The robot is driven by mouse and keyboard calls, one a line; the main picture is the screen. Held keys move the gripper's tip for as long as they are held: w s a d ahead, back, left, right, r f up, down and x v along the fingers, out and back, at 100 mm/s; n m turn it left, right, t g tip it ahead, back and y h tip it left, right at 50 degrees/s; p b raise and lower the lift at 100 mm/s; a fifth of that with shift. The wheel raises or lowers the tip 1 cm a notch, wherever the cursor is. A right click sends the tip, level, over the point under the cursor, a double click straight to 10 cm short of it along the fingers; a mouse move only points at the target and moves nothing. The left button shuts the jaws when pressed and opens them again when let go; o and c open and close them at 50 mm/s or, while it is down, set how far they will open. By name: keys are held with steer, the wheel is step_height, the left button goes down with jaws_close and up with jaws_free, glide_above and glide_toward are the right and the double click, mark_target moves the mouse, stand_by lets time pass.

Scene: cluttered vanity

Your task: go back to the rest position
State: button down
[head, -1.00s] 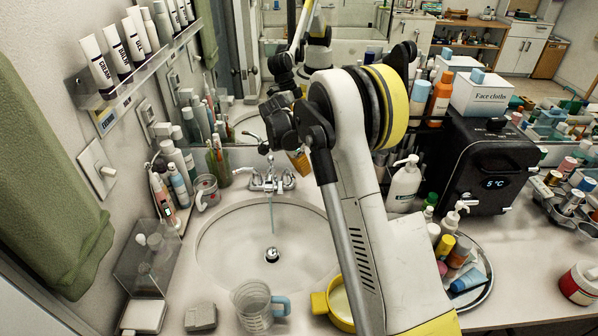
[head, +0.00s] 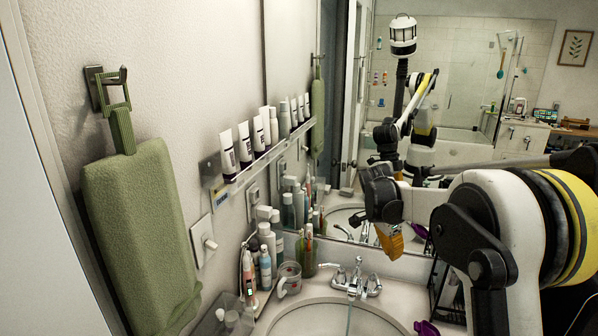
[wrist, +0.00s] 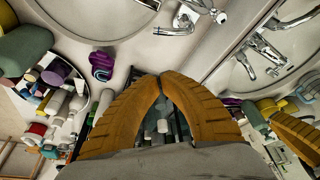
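My gripper (head: 389,241) has orange fingers and hangs at the end of my raised arm, in front of the mirror and to the right of the faucet in the head view. In the wrist view my gripper (wrist: 160,80) shows two curved orange fingers whose tips meet. Nothing is visibly held between them. Dark and pale objects show behind the gap between the fingers.
The faucet (head: 352,279) and sink (head: 300,320) lie left of my arm. Bottles (head: 265,262) and a cup (head: 288,279) stand by the left wall, below a shelf of tubes (head: 244,145). A green towel (head: 143,235) hangs at left. The mirror (head: 460,100) stands close behind.

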steer(key=s+a+r+n+t+y+b, duration=0.1)
steer(key=s+a+r+n+t, duration=0.2)
steer(key=s, duration=0.5)
steer(key=s+a+r+n+y+b, duration=0.1)
steer(key=s+a+r+n+b, duration=0.1)
steer(key=s+a+r+n, duration=0.45)
steer(key=s+a+f+n+t+b, duration=0.1)
steer(key=s+f, duration=0.3)
steer(key=s, duration=0.5)
steer(key=s+a+f+n+t+y+b, duration=0.1)
steer(key=s+f+n, duration=0.3)
steer(key=s, duration=0.5)
steer(key=shift+a+n+t+y, duration=0.3)
steer(key=shift+n+t, duration=0.05)
steer(key=shift+t, duration=0.25)
